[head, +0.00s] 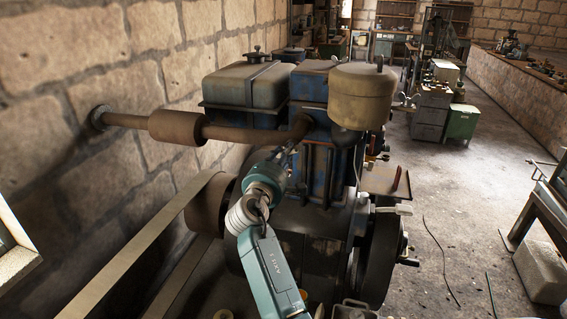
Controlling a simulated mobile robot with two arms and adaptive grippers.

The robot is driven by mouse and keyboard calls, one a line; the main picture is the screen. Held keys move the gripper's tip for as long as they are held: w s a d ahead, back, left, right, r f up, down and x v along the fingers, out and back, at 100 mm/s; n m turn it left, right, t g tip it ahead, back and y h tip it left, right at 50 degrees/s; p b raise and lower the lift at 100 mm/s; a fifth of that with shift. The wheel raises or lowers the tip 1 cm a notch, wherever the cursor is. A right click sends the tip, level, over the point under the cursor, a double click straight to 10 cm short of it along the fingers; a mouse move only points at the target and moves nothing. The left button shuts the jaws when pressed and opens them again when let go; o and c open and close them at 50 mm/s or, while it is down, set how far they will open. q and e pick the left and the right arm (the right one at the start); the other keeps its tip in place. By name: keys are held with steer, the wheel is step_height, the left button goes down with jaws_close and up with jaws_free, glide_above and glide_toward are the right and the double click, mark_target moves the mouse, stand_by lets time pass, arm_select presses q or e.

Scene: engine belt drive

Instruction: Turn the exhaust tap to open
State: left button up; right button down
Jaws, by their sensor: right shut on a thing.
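The rusty exhaust pipe (240,131) runs from the stone wall through a thicker silencer (178,127) to an elbow at the blue engine (323,150). My right gripper (295,141) reaches up from below and is at the engine end of this pipe, just under the elbow. It is shut on the exhaust tap, which the fingers and wrist mostly hide. I cannot tell the angle of the tap's handle. My left gripper is not in view.
A flat belt (150,245) runs at the left to a pulley (208,206) beside my right arm. A tank (247,84) and a round tan canister (361,95) top the engine. A flywheel (383,258) stands at its right. The floor (470,200) farther right is mostly clear.

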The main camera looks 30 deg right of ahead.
steer(key=shift+r+m+b, duration=0.15)
steer(key=shift+m+b, duration=0.8)
steer(key=shift+m, duration=0.3)
steer(key=shift+r+m+b, duration=0.1)
steer(key=shift+m+b, duration=0.85)
steer(key=shift+m, duration=0.3)
steer(key=shift+r, duration=0.1)
steer(key=c, duration=1.6)
jaws_free()
steer(key=shift+c, duration=0.2)
steer(key=shift+o, duration=1)
steer(key=shift+d+f, duration=0.1)
steer(key=shift+f, duration=0.1)
